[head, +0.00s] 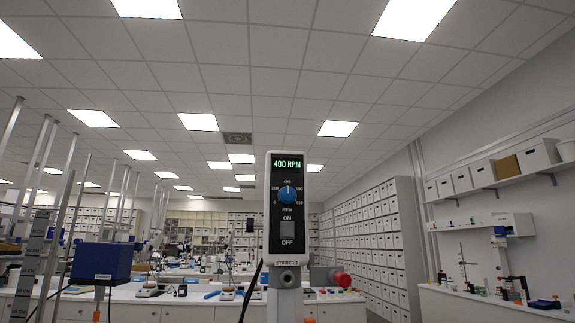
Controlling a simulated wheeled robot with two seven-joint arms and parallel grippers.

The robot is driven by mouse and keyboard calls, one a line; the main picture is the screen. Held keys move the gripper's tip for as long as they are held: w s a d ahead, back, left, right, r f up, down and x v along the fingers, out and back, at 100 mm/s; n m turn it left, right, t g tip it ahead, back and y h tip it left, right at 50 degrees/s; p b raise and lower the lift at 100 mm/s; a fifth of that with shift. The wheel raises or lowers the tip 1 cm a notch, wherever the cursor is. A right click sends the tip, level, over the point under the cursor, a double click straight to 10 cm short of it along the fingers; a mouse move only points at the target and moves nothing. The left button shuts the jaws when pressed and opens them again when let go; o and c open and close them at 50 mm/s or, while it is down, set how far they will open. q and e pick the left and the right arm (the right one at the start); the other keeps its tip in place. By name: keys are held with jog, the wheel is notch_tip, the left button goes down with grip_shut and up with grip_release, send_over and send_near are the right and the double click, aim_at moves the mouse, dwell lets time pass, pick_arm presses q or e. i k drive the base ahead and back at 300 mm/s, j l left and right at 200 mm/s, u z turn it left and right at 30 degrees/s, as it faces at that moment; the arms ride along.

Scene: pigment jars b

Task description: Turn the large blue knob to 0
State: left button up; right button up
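The large blue knob (287,193) sits on the dark front panel of a tall grey stirrer head (287,248), labelled STIRRER 2 or similar, in the middle of the head view. Its pale pointer mark appears to point up, towards the 400 mark. The green display (287,164) above it reads 400 RPM. A grey ON/OFF switch (287,228) is below the knob. Neither of my grippers shows in this view, and nothing touches the knob.
A blue boxed unit (102,262) and several metal rods stand at the left. A red-ended part (342,280) is right of the stirrer's lower body. A black cable hangs at its left. White benches with small labware lie behind; shelves (495,185) line the right wall.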

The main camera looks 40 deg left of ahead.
aim_at(288, 195)
jog(key=u, duration=1.45)
